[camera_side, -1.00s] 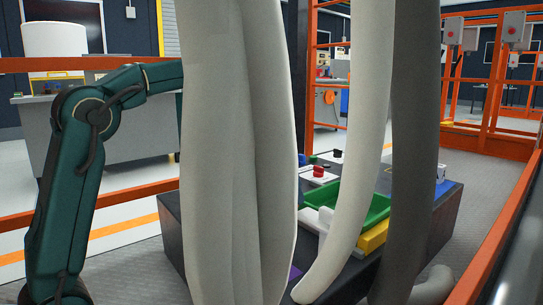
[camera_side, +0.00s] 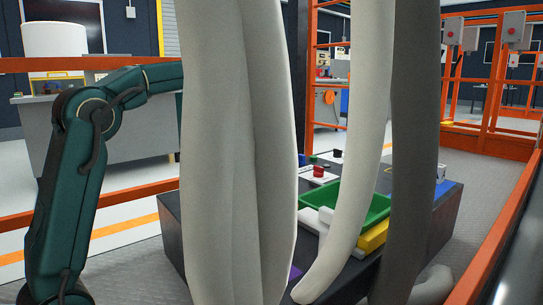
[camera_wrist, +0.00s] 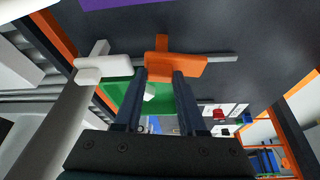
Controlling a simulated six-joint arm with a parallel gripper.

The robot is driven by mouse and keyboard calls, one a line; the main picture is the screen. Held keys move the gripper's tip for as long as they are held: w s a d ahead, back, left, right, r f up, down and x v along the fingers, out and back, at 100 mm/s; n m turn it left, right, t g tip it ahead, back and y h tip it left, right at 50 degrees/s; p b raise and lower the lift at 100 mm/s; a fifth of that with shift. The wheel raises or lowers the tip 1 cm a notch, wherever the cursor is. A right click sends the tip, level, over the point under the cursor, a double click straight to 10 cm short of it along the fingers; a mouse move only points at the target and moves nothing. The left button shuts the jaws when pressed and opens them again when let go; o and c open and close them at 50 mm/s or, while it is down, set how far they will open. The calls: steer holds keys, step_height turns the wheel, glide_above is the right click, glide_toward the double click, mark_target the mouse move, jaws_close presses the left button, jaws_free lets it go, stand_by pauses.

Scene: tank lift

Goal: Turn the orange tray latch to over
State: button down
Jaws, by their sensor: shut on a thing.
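The orange tray latch (camera_wrist: 190,66) is a T-shaped piece in the wrist view, lying across a grey bar at the edge of the green tray (camera_wrist: 112,91). My gripper (camera_wrist: 160,74) is shut on the latch, with its two dark fingers reaching up to its bar. In the side view the green tray (camera_side: 376,212) sits on the dark bench, partly behind a pale hose. My gripper and the orange latch are hidden there behind the thick pale shapes. A small white piece (camera_wrist: 150,92) shows between my fingers.
A white T-shaped piece (camera_wrist: 92,68) is left of the orange latch in the wrist view. A purple patch (camera_wrist: 108,3) is at the top. A yellow block (camera_side: 372,239) and a red knob (camera_side: 319,171) are near the tray. Large pale hoses (camera_side: 235,150) block the side view.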

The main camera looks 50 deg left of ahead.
steer(key=m+h, duration=0.1)
steer(key=m, duration=0.1)
steer(key=m+h, duration=0.1)
steer(key=m, duration=0.2)
steer(key=shift+w+a+m+g, duration=0.1)
steer(key=shift+a+m+g, duration=0.1)
steer(key=shift+m+g, duration=0.15)
steer(key=m, duration=0.2)
steer(key=m+g+h, duration=0.1)
steer(key=m, duration=0.1)
steer(key=shift+m+g, duration=0.25)
steer(key=shift+r+m+g, duration=0.1)
steer(key=shift+m+g, duration=0.2)
steer(key=shift+m, duration=0.3)
steer(key=shift+c, duration=2.4)
jaws_free()
steer(key=shift+n, duration=0.5)
